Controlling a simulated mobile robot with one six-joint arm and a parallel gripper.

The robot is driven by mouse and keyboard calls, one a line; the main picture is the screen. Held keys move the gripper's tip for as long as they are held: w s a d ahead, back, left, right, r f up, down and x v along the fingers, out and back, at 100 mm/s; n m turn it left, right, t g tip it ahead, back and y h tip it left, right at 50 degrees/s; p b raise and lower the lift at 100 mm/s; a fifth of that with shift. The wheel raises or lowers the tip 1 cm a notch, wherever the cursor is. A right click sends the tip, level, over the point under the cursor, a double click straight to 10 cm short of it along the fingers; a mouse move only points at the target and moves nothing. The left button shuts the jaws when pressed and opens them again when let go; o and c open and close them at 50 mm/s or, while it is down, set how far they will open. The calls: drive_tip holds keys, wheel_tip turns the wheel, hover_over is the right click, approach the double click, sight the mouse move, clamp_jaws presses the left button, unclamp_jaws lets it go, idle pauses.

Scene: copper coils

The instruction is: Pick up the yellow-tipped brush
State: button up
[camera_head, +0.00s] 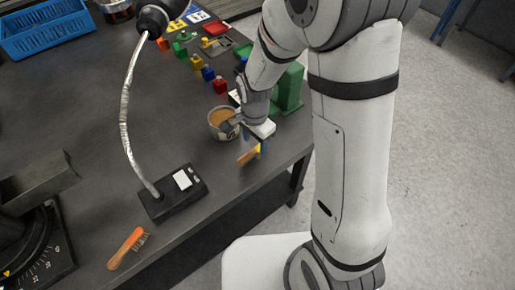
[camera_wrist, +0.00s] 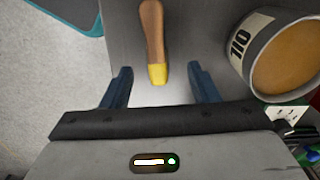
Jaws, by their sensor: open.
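The yellow-tipped brush (camera_wrist: 153,35) has a brown wooden handle and a yellow end. In the wrist view it points toward my gripper (camera_wrist: 160,87), with its yellow end between the two blue fingers and clear of both. My gripper is open and empty. In the head view the brush (camera_head: 246,157) lies near the table's front right edge, partly hidden by my gripper (camera_head: 258,145) above it.
A lamp base (camera_head: 173,193) stands between. Several coloured weights and a green block (camera_head: 289,88) are behind.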

sight(256, 149)
drive_tip(key=shift+s+f, duration=0.1)
drive_tip(key=shift+f, duration=2.3)
drive_tip(key=shift+c, duration=0.2)
drive_tip(key=c, duration=1)
